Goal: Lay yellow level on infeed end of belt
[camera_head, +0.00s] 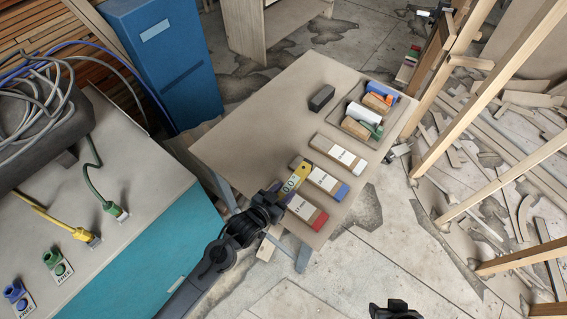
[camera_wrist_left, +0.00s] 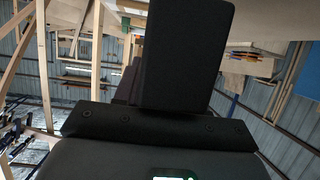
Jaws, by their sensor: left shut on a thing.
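The yellow level (camera_head: 297,174), with a small display reading near 0.0, shows at the near edge of the beige table (camera_head: 245,140). My left gripper (camera_head: 274,199) is shut on its near end, which the gripper hides. I cannot tell whether the level touches the table. In the left wrist view dark gripper parts (camera_wrist_left: 185,60) fill the middle and the level is not visible. A dark part at the bottom edge looks like my right gripper (camera_head: 394,311); its fingers are not clear. I cannot make out a belt.
Labelled blocks with white tops, one blue-ended (camera_head: 327,180) and one red-ended (camera_head: 306,211), lie close beside the level. A third block (camera_head: 338,153) and a black block (camera_head: 321,98) are farther back. A tray (camera_head: 349,97) holds several items. The table's left part is clear. Wooden posts (camera_head: 490,90) stand right.

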